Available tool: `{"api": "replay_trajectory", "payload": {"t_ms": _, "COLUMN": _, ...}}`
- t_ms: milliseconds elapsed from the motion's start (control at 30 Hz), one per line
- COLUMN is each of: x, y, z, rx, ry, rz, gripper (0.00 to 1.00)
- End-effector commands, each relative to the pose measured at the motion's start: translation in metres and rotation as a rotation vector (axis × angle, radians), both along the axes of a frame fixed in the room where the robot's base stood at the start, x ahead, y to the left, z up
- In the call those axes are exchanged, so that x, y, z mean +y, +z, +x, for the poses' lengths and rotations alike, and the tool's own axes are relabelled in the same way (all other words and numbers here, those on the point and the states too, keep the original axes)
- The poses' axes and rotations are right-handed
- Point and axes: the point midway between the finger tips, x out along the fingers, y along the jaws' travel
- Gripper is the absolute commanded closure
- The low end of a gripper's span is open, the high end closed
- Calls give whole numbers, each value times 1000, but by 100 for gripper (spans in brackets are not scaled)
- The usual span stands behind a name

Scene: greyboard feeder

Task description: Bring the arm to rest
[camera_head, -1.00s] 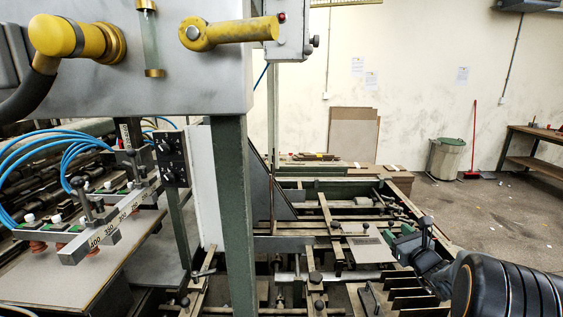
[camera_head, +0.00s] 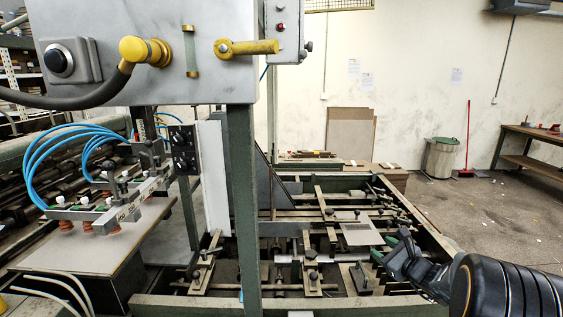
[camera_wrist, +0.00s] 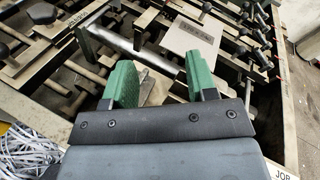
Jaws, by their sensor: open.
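My gripper (camera_head: 397,250) is at the right of the head view, over the right part of the feeder frame (camera_head: 180,303). In the wrist view its two green fingers (camera_wrist: 160,85) stand apart with nothing between them. A grey board piece (camera_head: 361,234) lies on the feeder bars, just beyond and left of my gripper. It also shows in the wrist view (camera_wrist: 191,38), past the fingertips. My dark arm comes in from the lower right corner of the head view.
A grey control box (camera_head: 200,60) on a green post (camera_head: 243,200) stands at left centre. A suction bar with blue hoses (camera_head: 100,208) hangs over a board stack at left.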

Motion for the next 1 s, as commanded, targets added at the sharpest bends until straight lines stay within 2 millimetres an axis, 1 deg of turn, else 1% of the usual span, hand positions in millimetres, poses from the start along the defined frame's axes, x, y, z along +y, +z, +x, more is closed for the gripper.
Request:
{"api": "replay_trajectory", "payload": {"t_ms": 167, "x": 28, "y": -20, "z": -25, "rx": 63, "ry": 175, "rz": -179, "gripper": 48}}
{"api": "replay_trajectory", "payload": {"t_ms": 267, "x": 50, "y": -32, "z": -47, "rx": 98, "ry": 319, "rz": -318, "gripper": 48}}
{"api": "replay_trajectory", "payload": {"t_ms": 367, "x": 77, "y": -47, "z": -79, "rx": 128, "ry": 517, "rz": -506, "gripper": 48}}
{"api": "replay_trajectory", "payload": {"t_ms": 433, "x": 95, "y": -59, "z": -107, "rx": 140, "ry": 689, "rz": -670, "gripper": 48}}
{"api": "replay_trajectory", "payload": {"t_ms": 533, "x": 112, "y": -74, "z": -149, "rx": 144, "ry": 936, "rz": -918, "gripper": 48}}
{"api": "replay_trajectory", "payload": {"t_ms": 600, "x": 117, "y": -82, "z": -177, "rx": 136, "ry": 1104, "rz": -1095, "gripper": 48}}
{"api": "replay_trajectory", "payload": {"t_ms": 700, "x": 118, "y": -91, "z": -211, "rx": 114, "ry": 1322, "rz": -1347, "gripper": 48}}
{"api": "replay_trajectory", "payload": {"t_ms": 800, "x": 115, "y": -94, "z": -236, "rx": 80, "ry": 1495, "rz": -1587, "gripper": 48}}
{"api": "replay_trajectory", "payload": {"t_ms": 900, "x": 115, "y": -93, "z": -251, "rx": 40, "ry": 1595, "rz": -1781, "gripper": 48}}
{"api": "replay_trajectory", "payload": {"t_ms": 1000, "x": 121, "y": -89, "z": -258, "rx": -8, "ry": 1620, "rz": -1890, "gripper": 48}}
